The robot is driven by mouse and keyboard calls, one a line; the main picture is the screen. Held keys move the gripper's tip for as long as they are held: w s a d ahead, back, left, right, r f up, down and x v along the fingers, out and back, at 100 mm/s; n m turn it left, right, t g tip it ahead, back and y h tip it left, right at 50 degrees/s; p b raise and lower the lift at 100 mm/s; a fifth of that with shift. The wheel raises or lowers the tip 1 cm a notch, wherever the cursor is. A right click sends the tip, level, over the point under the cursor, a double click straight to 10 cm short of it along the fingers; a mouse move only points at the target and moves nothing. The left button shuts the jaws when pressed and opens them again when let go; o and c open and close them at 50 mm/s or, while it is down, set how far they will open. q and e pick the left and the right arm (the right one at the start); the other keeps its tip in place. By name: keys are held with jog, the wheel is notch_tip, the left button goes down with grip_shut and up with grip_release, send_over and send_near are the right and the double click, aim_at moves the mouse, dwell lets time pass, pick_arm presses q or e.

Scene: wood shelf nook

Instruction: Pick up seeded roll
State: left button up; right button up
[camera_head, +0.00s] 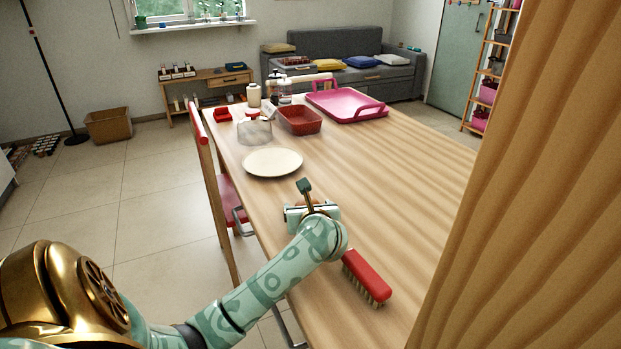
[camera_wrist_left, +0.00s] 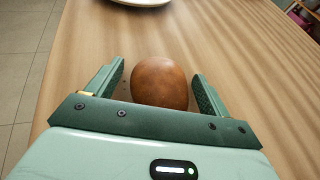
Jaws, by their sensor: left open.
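The seeded roll (camera_wrist_left: 160,80) is a rounded brown bun on the wooden table; I cannot make out seeds on it. In the left wrist view it sits between the two fingers of my left gripper (camera_wrist_left: 158,72), which is open, with a visible gap on each side. The roll's near part is hidden behind the gripper body. In the head view my left gripper (camera_head: 310,208) is low over the table, and its hand and arm hide most of the roll. My right gripper is not in view.
A white plate (camera_head: 272,162) lies just beyond the gripper. A red brush (camera_head: 366,277) lies on the near side. A red bin (camera_head: 300,120), a clear bowl (camera_head: 255,132) and a pink tray (camera_head: 345,103) stand farther back. A wooden panel (camera_head: 530,180) blocks the right. The table's right middle is clear.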

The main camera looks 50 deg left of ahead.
pick_arm(q)
jog(key=shift+c, duration=0.3)
jog(key=c, duration=1.2)
jog(key=shift+c, duration=0.2)
